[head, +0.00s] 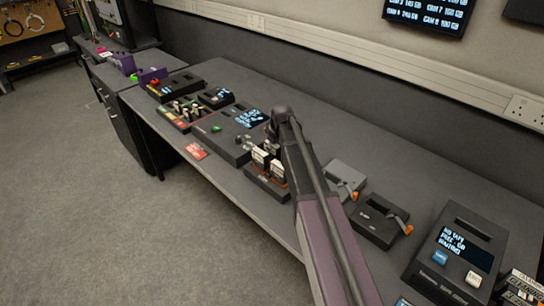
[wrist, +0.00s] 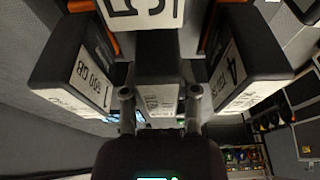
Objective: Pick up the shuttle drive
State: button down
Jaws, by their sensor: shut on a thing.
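In the wrist view the shuttle drive (wrist: 157,70), a dark block with a white label, is between the two fingers of my gripper (wrist: 160,105). The fingers are shut on its sides, and its label is too blurred to read. In the head view my gripper (head: 271,144) is over the drive rack (head: 266,188) on the bench, partly hidden by my arm. I cannot tell whether the held drive is clear of the rack.
Close beside the held drive are a drive labelled 1, 500 GB (wrist: 85,68) on the left and one labelled 4 (wrist: 243,65) on the right. On the bench (head: 225,172) stand a grey device (head: 345,177), a black device (head: 378,222) and a screened unit (head: 455,255).

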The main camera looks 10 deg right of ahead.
jog(key=shift+r, duration=0.1)
notch_tip(320, 180, up, 10)
jog(key=p, duration=1)
dwell(0.9)
notch_tip(320, 180, up, 9)
jog(key=p, duration=0.9)
jog(key=shift+w+f, duration=0.1)
jog(key=shift+f, duration=0.1)
